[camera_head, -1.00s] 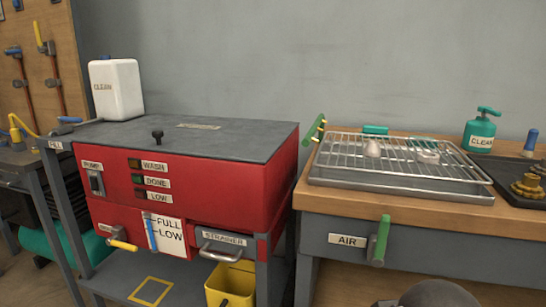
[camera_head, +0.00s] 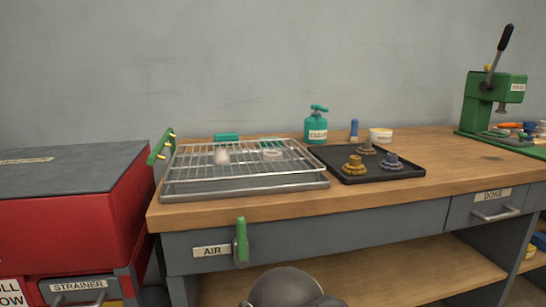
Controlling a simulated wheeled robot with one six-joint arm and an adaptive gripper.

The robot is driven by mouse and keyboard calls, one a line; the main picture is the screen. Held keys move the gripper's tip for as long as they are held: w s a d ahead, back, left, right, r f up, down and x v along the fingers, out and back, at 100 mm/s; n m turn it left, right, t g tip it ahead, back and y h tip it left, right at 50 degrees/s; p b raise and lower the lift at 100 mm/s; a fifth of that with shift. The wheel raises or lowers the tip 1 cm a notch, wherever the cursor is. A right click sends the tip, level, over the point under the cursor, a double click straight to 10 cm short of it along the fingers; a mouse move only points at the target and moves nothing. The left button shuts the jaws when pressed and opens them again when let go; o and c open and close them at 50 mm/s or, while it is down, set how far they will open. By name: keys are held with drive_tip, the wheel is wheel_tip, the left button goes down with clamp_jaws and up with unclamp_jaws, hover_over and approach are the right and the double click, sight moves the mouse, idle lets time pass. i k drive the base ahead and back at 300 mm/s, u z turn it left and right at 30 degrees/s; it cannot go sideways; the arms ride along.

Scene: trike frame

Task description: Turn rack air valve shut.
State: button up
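The rack air valve has a green lever handle (camera_head: 241,241) on the grey front of the wooden bench, right of the AIR label (camera_head: 212,251). The handle stands upright, roughly vertical. The wire rack (camera_head: 245,157) sits over a metal tray on the bench top above it, with a small pale piece and a clear ring-like piece on it. A dark rounded part of my arm shows at the bottom middle, below and right of the valve. My gripper's fingers do not show.
The red wash cabinet (camera_head: 75,215) stands close on the left. A black tray (camera_head: 352,174) with several brass and grey parts, a green CLEAN bottle (camera_head: 316,125) and a green press (camera_head: 493,103) are on the bench. A DONE drawer (camera_head: 491,207) is at right. The bench front edge is clear.

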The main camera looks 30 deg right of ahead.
sight(242, 258)
drive_tip(key=z, duration=1.15)
drive_tip(key=k, duration=0.85)
drive_tip(key=u, duration=0.6)
